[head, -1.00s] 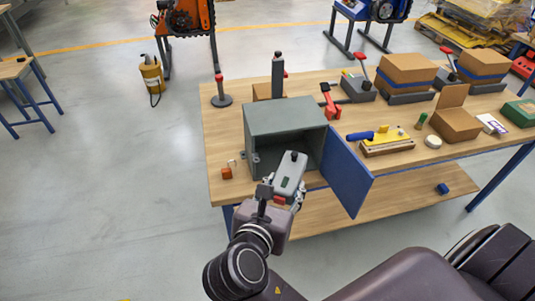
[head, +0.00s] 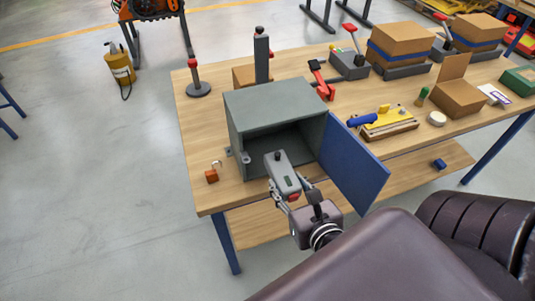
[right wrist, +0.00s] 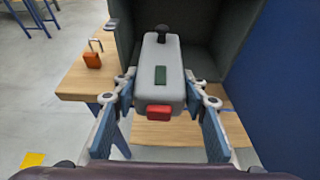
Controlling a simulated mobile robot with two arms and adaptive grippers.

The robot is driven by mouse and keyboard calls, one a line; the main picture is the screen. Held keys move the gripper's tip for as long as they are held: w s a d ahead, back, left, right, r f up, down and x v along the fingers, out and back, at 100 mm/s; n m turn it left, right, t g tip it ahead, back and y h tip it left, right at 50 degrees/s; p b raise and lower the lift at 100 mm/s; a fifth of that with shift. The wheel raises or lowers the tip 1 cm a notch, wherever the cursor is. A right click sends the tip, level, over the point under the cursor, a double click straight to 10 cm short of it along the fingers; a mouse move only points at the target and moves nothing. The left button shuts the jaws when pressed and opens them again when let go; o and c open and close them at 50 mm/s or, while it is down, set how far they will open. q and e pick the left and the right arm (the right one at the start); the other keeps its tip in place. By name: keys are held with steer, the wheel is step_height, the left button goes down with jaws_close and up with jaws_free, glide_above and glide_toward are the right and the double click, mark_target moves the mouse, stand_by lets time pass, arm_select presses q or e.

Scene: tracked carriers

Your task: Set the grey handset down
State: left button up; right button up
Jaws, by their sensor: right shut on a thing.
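The grey handset (head: 283,176) has a black knob at its far end, a green label and a red block at its near end. My right gripper (head: 293,196) is shut on it and holds it in front of the open grey-green cabinet (head: 275,97). In the right wrist view the handset (right wrist: 162,91) lies between the two fingers (right wrist: 165,105), its black end pointing into the cabinet opening (right wrist: 205,35). From the head view I cannot tell whether the far end is inside the opening or just before it. My left gripper is not in view.
The cabinet's blue door (head: 354,165) stands open on the right, close to my right arm. An orange padlock (head: 211,176) lies left of the cabinet on the wooden table (head: 205,137). Tools and boxes stand behind and right. A lower shelf (head: 250,225) lies beneath.

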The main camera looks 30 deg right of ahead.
mark_target(280, 175)
steer(key=w+d+p, duration=0.2)
steer(key=w+d, duration=0.1)
steer(key=w, duration=1.2)
steer(key=shift+w+d+r+p, duration=0.15)
steer(key=shift+w+d+p, duration=0.15)
steer(key=shift+d, duration=0.1)
step_height(280, 175, down, 2)
steer(key=shift+s+f, duration=0.1)
steer(key=shift+c, duration=0.5)
step_height(280, 175, down, 4)
steer(key=shift+s+f+b, duration=0.1)
steer(key=shift+f+b, duration=0.15)
steer(key=shift+b, duration=0.3)
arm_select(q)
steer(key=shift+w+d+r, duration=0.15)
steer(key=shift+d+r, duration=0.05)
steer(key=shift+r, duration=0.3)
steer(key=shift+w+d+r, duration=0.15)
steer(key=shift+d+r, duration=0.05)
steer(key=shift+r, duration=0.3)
arm_select(e)
steer(key=shift+w+f, duration=0.25)
steer(key=shift+f, duration=0.05)
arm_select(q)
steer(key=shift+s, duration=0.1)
arm_select(e)
steer(key=o, duration=1.5)
steer(key=shift+f, duration=0.1)
steer(key=shift+c, duration=0.2)
steer(key=shift+s, duration=0.1)
